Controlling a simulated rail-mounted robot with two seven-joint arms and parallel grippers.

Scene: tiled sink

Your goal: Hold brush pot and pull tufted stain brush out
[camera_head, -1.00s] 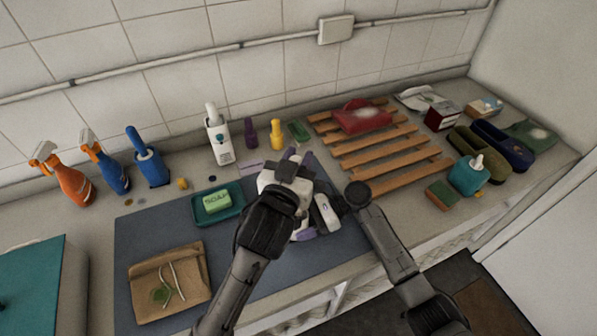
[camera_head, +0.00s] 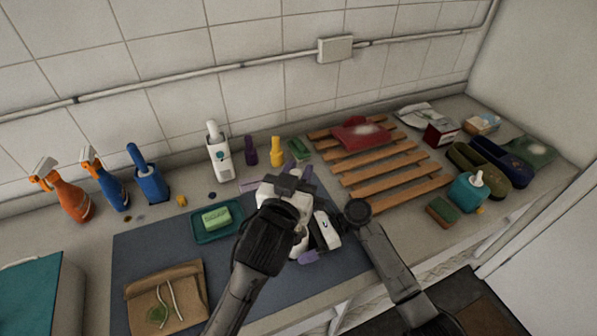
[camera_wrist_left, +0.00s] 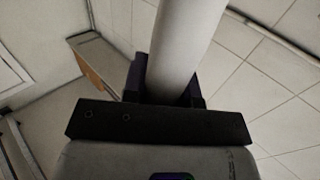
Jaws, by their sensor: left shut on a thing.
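My left gripper (camera_head: 303,178) is over the blue-grey mat, and its black wrist hides much of what is below. In the left wrist view its dark purple fingers (camera_wrist_left: 165,82) are shut around a smooth pale cylinder (camera_wrist_left: 187,40). I cannot tell whether this is the brush handle or the pot. A white pot with a white handle (camera_head: 219,155) and a blue pot with a blue handle (camera_head: 150,180) stand near the wall.
The mat (camera_head: 340,265) has bare room near its front edge. A teal soap dish (camera_head: 205,235) and a brown packet (camera_head: 195,290) lie left of my grippers. Orange and blue spray bottles (camera_head: 70,200) stand at far left. A wooden rack (camera_head: 385,170) and a teal dispenser (camera_head: 467,193) are right.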

